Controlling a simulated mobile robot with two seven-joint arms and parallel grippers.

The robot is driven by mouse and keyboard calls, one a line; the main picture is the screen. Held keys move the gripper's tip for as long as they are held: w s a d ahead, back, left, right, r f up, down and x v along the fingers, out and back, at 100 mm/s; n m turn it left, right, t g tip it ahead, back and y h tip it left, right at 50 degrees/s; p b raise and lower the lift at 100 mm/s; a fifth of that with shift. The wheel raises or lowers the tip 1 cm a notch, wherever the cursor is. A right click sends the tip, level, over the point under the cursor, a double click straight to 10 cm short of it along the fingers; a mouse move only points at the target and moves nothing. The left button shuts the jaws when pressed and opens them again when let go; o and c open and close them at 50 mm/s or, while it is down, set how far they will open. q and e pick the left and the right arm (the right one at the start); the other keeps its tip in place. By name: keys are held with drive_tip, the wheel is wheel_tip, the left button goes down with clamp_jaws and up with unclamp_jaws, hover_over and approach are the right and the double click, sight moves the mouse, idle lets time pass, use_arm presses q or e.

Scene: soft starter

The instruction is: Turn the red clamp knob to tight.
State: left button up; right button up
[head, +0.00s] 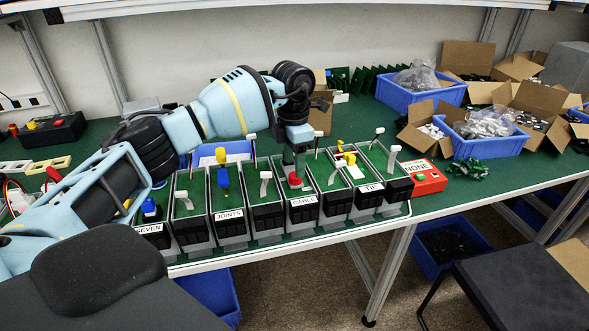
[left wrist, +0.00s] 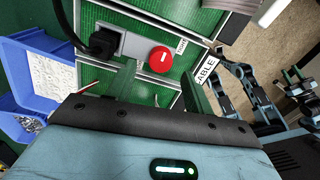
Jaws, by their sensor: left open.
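The red clamp knob (head: 295,181) sits in the compartment labelled CABLE, partly hidden by my left gripper (head: 299,158) in the head view. In the left wrist view the round red knob (left wrist: 160,59) shows clearly, with a short white mark on its face. It sits on a grey block with a small white label (left wrist: 182,46) beside it. My left gripper points down just above the knob. My right gripper is not seen.
Black-fronted compartments with levers and knobs flank the CABLE one, including JOINTS (head: 228,215) and TIE (head: 371,188). A red box marked NONE (head: 428,180) stands at the right end. Blue bins (head: 484,146) and cardboard boxes fill the back right of the green bench.

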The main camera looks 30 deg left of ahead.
sight(294, 175)
use_arm(q)
drive_tip(key=shift+r, duration=2.2)
